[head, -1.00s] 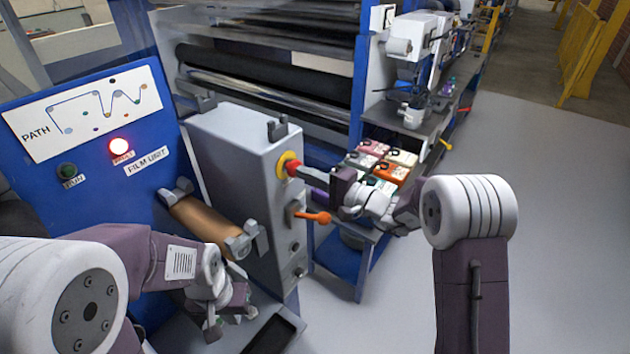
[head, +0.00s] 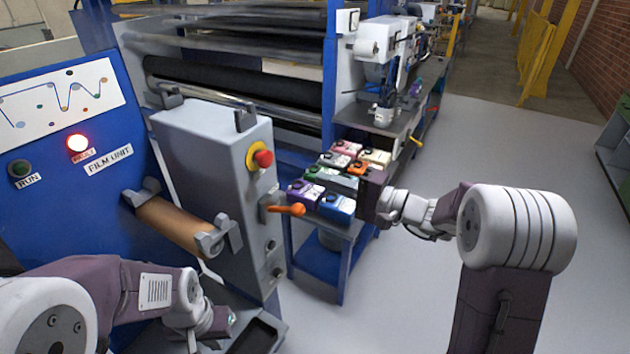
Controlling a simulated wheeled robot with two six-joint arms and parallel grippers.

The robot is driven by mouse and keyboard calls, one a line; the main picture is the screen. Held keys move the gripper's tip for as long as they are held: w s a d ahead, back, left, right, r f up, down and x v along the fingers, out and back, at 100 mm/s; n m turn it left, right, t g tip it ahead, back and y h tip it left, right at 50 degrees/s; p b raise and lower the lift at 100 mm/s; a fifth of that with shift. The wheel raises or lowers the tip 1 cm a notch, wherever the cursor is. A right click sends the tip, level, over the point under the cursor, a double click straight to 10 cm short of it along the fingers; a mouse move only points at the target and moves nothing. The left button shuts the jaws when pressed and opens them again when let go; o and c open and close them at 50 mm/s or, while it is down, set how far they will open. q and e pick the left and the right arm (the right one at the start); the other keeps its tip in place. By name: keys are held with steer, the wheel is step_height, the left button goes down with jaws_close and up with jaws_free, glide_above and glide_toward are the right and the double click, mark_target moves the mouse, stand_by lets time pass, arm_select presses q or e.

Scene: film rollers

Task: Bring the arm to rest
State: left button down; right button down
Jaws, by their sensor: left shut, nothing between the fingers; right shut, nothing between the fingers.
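My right gripper (head: 346,184) reaches in from the right and points left, in front of the several coloured boxes on the side shelf. It is shut and empty, apart from the red button (head: 263,159) on its yellow collar. My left gripper (head: 213,324) is low at the left, below the brown film roller (head: 176,226), near the dark tray. It is shut and empty; its fingertips are hard to make out.
The grey cabinet (head: 205,150) carries the button and an orange-handled lever (head: 288,209). The blue panel (head: 122,135) has a lit red lamp (head: 78,143) and a dark green RUN button (head: 20,168). Coloured boxes (head: 335,207) sit on the shelf. Open floor (head: 520,150) lies at right.

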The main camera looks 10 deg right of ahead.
steer(key=s+a+n+g+y, duration=0.1)
steer(key=s+a+n+g, duration=0.25)
steer(key=s+a, duration=0.3)
steer(key=s+a+f+n+g+h, duration=0.2)
steer(key=s+f+g+h, duration=0.3)
steer(key=s+f, duration=0.55)
steer(key=s+d+f+n+g+h, duration=0.2)
steer(key=s+d+f+g+h, duration=0.1)
steer(key=s+d+f+h, duration=0.45)
steer(key=w+d+f+t+h, duration=0.1)
steer(key=d+f, duration=0.4)
steer(key=d, duration=0.5)
steer(key=shift+w+d+f+m+t+h, duration=0.15)
steer(key=shift+w+d+m+t+h, duration=0.3)
steer(key=shift+h, duration=0.5)
